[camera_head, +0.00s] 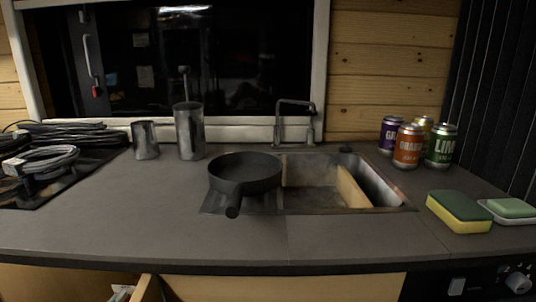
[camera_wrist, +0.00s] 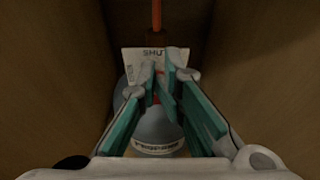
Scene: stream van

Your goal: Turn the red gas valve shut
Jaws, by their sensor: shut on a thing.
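In the wrist view my gripper (camera_wrist: 163,75) reaches into a dark brown cabinet space, its teal-padded fingers close together. A little of the red gas valve (camera_wrist: 156,92) shows between the fingers, and they are shut on it. The fingers hide most of the valve, so its angle cannot be told. A white card (camera_wrist: 137,58) reading "SHUT" is just beyond the fingertips. A grey gas bottle (camera_wrist: 156,126) with a white label is below the fingers. The valve and my gripper are not visible in the head view.
Brown cabinet walls (camera_wrist: 55,75) stand close on both sides. A red-orange hose (camera_wrist: 156,14) runs up behind the card. In the head view, the grey counter (camera_head: 130,215) holds a black pan (camera_head: 243,172), a sink, cans (camera_head: 407,146) and a sponge (camera_head: 458,211). An open drawer edge shows below.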

